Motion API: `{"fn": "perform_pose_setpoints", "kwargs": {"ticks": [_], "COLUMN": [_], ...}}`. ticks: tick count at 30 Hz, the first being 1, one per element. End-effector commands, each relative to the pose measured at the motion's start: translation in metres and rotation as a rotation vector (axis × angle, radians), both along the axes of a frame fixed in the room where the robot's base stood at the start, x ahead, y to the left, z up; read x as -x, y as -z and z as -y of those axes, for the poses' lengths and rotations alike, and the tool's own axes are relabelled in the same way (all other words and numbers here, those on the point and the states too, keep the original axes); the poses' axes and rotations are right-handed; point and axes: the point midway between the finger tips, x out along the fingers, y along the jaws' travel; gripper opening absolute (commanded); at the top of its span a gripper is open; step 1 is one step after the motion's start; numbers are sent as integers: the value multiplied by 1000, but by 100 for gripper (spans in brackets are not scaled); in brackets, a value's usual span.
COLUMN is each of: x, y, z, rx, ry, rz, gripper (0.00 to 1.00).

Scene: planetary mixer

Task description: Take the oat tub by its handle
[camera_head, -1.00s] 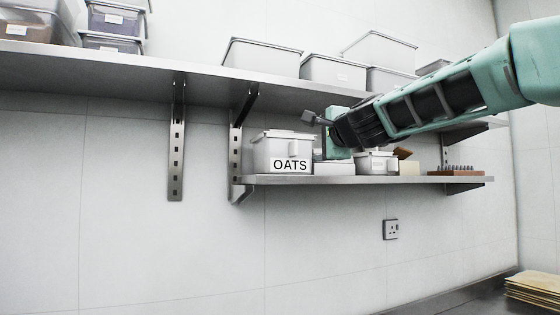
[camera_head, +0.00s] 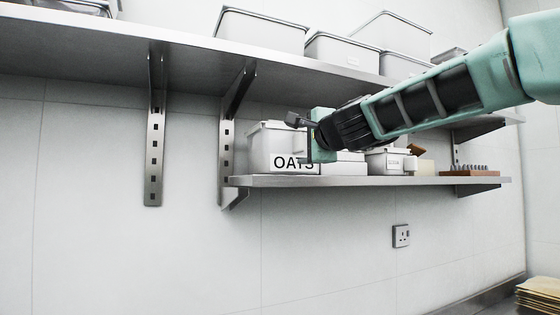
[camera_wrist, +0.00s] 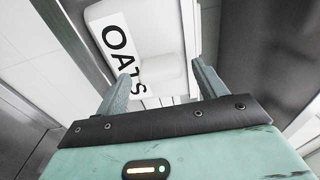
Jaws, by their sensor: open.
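The oat tub (camera_head: 268,150) is a white lidded box with "OATS" in black on its front. It stands at the left end of the lower shelf. My gripper (camera_head: 308,147) is in front of its right part and hides its handle in the head view. In the wrist view the tub (camera_wrist: 112,15) shows its lettering, and the pale handle (camera_wrist: 158,73) sticks out from its face. My gripper (camera_wrist: 162,85) is open there, with one finger on each side of the handle's near end. I cannot tell whether the fingers touch it.
The lower shelf (camera_head: 350,181) also carries a smaller white tub (camera_head: 385,160) and a brown rack (camera_head: 470,170) to the right. The upper shelf (camera_head: 190,65) with bins hangs above. A metal bracket (camera_head: 228,140) stands close to the tub's left. Space below is clear.

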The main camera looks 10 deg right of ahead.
Motion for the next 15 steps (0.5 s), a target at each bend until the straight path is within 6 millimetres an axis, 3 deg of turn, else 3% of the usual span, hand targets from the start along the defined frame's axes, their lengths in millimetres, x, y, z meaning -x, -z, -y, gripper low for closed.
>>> {"fn": "perform_pose_setpoints", "kwargs": {"ticks": [9, 15], "x": [2, 2], "y": [-1, 0], "z": [-1, -1], "rx": [0, 0], "ry": [0, 0], "rz": [1, 0], "gripper": [68, 12]}}
